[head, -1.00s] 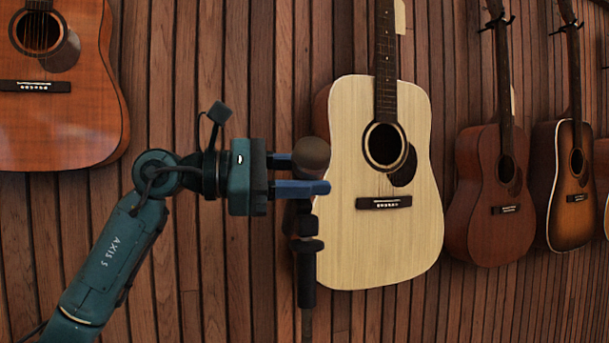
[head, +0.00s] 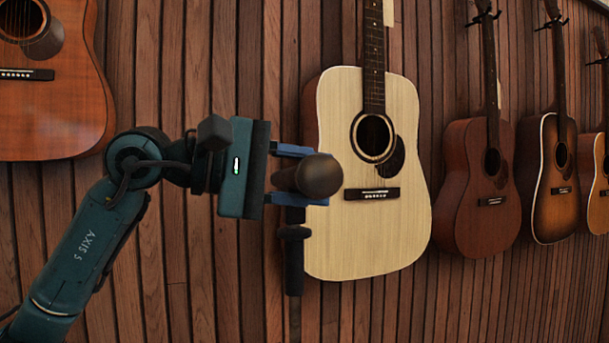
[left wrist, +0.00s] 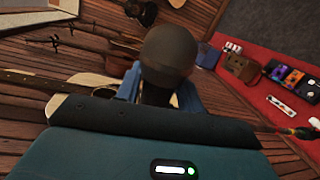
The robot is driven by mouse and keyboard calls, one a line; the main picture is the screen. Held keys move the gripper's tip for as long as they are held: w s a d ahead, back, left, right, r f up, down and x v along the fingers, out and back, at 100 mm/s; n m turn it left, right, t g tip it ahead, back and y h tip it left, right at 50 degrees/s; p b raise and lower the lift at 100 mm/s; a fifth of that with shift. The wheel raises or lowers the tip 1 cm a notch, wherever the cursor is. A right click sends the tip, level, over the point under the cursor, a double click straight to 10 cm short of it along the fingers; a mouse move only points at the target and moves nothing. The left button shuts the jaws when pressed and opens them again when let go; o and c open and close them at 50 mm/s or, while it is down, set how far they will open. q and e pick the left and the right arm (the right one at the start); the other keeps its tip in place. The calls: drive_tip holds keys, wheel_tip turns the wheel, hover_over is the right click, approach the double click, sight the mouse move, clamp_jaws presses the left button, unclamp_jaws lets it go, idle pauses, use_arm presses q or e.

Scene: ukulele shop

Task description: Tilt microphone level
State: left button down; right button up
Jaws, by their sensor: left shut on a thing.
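The microphone (head: 320,175) has a dark round head and sits on a dark upright stand (head: 294,262). My left gripper (head: 297,176) is shut on the microphone, its blue fingers on either side of the body just behind the head. The head points toward the camera and to the right, close to level as far as this view shows. In the left wrist view the microphone head (left wrist: 168,55) stands out beyond the blue fingers (left wrist: 160,92). Much of the microphone body is hidden by the fingers. My right gripper is not in view.
A pale guitar (head: 405,215) hangs on the slatted wood wall just behind the microphone. More guitars hang at left (head: 50,110) and right (head: 482,180). In the left wrist view, a red surface (left wrist: 262,90) holds several small items.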

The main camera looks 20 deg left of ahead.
use_arm(q)
drive_tip(key=shift+s+d+f+m, duration=0.1)
drive_tip(key=shift+d+f+m, duration=0.1)
drive_tip(key=shift+m, duration=0.1)
idle(0.4)
drive_tip(key=c, duration=1.3)
unclamp_jaws()
drive_tip(key=o, duration=0.3)
drive_tip(key=shift+o, duration=0.2)
